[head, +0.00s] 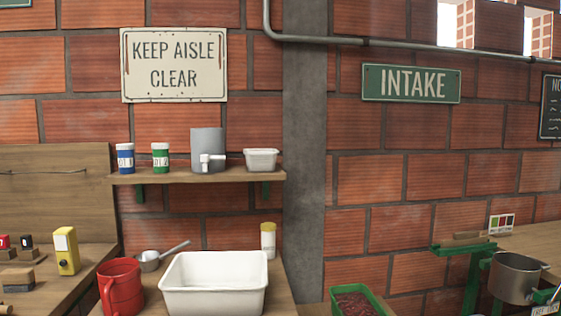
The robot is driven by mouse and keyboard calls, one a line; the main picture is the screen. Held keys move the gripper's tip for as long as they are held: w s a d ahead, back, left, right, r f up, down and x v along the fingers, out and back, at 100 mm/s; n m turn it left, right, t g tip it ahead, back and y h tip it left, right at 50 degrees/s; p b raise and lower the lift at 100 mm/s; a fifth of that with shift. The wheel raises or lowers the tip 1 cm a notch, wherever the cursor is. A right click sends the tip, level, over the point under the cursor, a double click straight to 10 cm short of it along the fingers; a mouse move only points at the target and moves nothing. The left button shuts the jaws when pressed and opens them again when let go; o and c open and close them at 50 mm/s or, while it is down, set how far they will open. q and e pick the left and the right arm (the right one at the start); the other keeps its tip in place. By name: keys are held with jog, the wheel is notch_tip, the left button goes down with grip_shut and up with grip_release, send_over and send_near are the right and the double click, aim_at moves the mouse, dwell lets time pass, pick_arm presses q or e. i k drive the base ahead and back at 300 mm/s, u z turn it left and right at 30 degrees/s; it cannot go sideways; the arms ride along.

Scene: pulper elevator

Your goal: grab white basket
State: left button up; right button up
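A large white rectangular basket or tub (213,299) stands on the wooden bench at the bottom centre-left, open at the top, and its inside looks empty. A much smaller white container (261,160) sits at the right end of the wall shelf above it. Neither of my grippers is in the head view.
A red mug (120,288) and a metal ladle (160,257) are left of the large basket. A yellow-capped bottle (268,240) is behind its right side. The wooden shelf (200,178) overhangs. A green tray (355,299) of red items is to the right, past the pillar.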

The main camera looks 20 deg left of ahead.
aim_at(258, 160)
jog(key=u, duration=0.5)
jog(key=i, duration=0.85)
jog(key=u, duration=0.95)
